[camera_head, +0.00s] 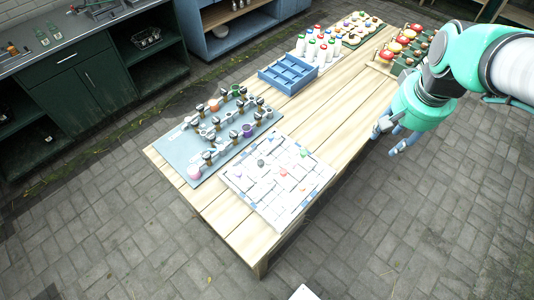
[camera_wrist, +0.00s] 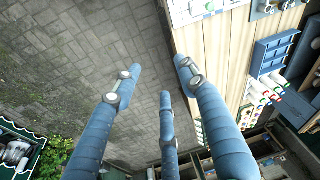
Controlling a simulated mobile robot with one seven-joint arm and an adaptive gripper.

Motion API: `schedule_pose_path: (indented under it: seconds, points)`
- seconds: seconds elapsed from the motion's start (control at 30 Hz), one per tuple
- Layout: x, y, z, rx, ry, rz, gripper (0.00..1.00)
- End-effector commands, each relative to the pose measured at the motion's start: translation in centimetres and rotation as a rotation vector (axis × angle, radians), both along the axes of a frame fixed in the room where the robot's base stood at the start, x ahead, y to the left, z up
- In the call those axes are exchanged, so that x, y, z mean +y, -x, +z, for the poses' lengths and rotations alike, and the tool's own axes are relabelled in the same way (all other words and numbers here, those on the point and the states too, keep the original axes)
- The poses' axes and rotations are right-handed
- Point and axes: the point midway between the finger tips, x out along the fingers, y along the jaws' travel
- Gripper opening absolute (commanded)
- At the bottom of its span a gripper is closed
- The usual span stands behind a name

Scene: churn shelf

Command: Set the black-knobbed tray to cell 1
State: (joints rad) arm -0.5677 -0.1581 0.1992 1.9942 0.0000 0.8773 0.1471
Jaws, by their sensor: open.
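A flat white board (camera_head: 232,187) with raised white tiles and blue edge pieces lies at the near end of the wooden table. Small coloured knobs stand on its tiles: pink, red, green and a dark one (camera_head: 261,163). The dark knob is on the upper left part and may mark the black-knobbed tray. I see no cell numbers, so I cannot tell which is cell 1. My gripper (camera_head: 388,139) is open and empty, off the table's right edge, to the right of the board and above it. Its blue fingers are spread in the wrist view (camera_wrist: 150,88).
The wooden table (camera_head: 345,98) holds a grey-blue panel (camera_head: 225,150) with several knobs and cups, a blue divided tray (camera_head: 288,73), white bottles (camera_head: 318,48) and a rack of red and yellow items (camera_head: 400,48). A middle strip is clear. Dark green cabinets (camera_head: 88,75) stand left.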

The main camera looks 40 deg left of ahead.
Motion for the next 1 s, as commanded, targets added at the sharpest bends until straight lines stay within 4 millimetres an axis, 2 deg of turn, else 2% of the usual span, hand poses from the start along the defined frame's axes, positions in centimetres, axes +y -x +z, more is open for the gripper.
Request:
schedule_pose_path:
  seconds: [0.03,0.17,0.37,0.57,0.7,0.9,1.0]
  points:
    - [2.1,-0.1,-0.7,0.013,0.007,0.024,0.42]
    - [6.9,-0.2,-2.7,0.041,0.023,0.073,0.42]
    - [14.5,0.9,-6.4,0.081,0.052,0.15,0.42]
    - [21.9,3.3,-10.7,0.117,0.085,0.228,0.42]
    - [26.7,5.7,-14.1,0.138,0.112,0.281,0.42]
    - [31.7,9.2,-18.2,0.16,0.142,0.337,0.42]
    - [33.0,10.3,-19.5,0.165,0.151,0.354,0.42]
